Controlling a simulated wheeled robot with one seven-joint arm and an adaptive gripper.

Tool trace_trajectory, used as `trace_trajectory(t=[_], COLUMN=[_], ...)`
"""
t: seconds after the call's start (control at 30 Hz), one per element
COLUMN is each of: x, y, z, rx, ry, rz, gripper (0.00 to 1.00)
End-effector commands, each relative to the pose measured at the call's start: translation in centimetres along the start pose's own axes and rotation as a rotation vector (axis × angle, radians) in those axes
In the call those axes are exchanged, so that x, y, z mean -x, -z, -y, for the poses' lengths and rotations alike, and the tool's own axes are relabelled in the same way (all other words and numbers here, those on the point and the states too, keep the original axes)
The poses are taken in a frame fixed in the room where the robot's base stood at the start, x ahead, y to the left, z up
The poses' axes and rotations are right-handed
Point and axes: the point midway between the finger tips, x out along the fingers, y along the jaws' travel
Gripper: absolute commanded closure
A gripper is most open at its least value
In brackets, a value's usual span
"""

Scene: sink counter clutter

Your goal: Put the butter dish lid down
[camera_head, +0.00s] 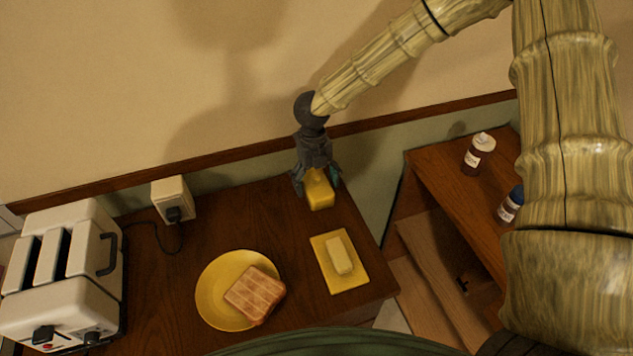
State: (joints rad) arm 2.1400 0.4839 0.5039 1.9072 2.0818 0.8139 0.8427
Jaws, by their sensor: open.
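The yellow butter dish lid (320,195) is at the back right of the dark wooden counter, between the fingers of my gripper (317,184). My gripper points down over it and is open, with a finger on either side of the lid. The lid appears to rest on the counter, but its lower edge is hard to make out. The butter dish base (327,284) is a yellow plate in front of the lid, with a pale block of butter (341,255) on it, uncovered.
A yellow plate with toast (254,294) is left of the dish base. A white toaster (65,270) stands at the far left, its cord running to a wall outlet (173,198). Two bottles (478,155) stand on a separate wooden surface at right. The counter's right edge is close to the dish.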

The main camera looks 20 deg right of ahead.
Motion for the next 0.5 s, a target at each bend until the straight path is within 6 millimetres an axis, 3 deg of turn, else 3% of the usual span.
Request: trace_trajectory(t=[0.17, 0.5], x=[1.7, 7.8], y=[-0.1, -0.1], z=[0.0, 0.0], rx=[-0.001, -0.001], ry=[-0.001, -0.002], rz=[0.003, 0.003], gripper=[0.16, 0.16])
